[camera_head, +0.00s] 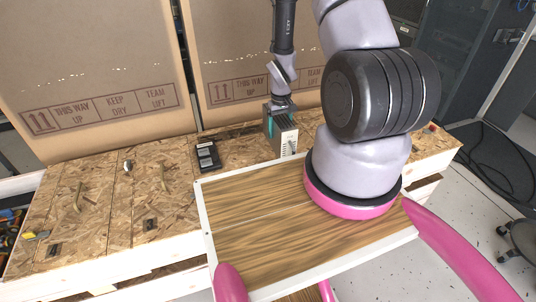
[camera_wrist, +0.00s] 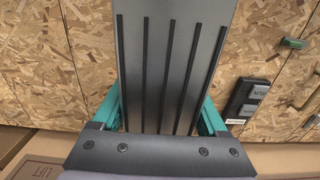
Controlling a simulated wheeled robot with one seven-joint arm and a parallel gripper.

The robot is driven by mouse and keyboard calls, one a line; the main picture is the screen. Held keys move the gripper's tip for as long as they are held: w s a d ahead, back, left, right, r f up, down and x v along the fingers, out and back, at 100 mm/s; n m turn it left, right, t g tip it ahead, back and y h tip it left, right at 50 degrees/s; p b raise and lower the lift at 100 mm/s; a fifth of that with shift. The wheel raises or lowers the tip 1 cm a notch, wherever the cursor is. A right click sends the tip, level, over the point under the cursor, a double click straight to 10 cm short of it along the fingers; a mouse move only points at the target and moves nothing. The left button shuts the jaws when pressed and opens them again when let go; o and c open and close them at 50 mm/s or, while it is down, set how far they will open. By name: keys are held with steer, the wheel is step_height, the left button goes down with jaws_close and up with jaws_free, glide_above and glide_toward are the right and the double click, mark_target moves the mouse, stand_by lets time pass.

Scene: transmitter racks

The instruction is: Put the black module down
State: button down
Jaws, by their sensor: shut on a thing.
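The black module (camera_head: 281,134) is a dark grey box with a pale front panel. In the wrist view its dark ribbed side (camera_wrist: 172,60) fills the middle. My gripper (camera_head: 279,112) is shut on it from above, with a teal finger on each side in the wrist view (camera_wrist: 162,112). The module is upright over the chipboard bench top (camera_head: 110,190), close behind my wooden tray. I cannot tell whether its bottom touches the bench.
A small black device (camera_head: 208,155) lies on the bench left of the module; the wrist view shows it at right (camera_wrist: 248,98). Large cardboard boxes (camera_head: 95,60) stand behind. Small latches and handles (camera_head: 150,224) dot the left boards. Cables (camera_head: 500,150) lie on the floor at right.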

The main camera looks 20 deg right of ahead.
step_height(320, 180, down, 5)
steer(key=shift+a+r, duration=0.1)
steer(key=shift+f, duration=2.5)
jaws_free()
steer(key=shift+f, duration=0.15)
step_height(320, 180, up, 12)
steer(key=shift+r, duration=0.25)
